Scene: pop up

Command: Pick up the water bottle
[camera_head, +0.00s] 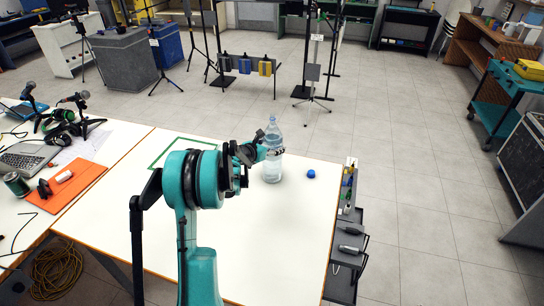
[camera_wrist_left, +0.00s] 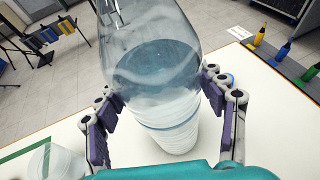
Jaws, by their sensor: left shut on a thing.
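A clear water bottle (camera_head: 272,160) with a ribbed lower part stands upright near the far edge of the white table (camera_head: 286,232). In the left wrist view the bottle (camera_wrist_left: 165,105) fills the middle, with water visible inside. My left gripper (camera_head: 274,152) is at the bottle from the left, around its middle. Its purple-padded fingers (camera_wrist_left: 155,115) sit on both sides of the bottle, shut on it. The bottle's base appears at the table surface; I cannot tell whether it is touching. My right gripper is in neither view.
A blue cap (camera_head: 311,173) lies on the table right of the bottle. A green square outline (camera_head: 166,152) is marked to the left. An orange mat (camera_head: 68,187), laptop (camera_head: 27,159) and microphones crowd the left. A dark tool rack (camera_head: 348,245) borders the right edge.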

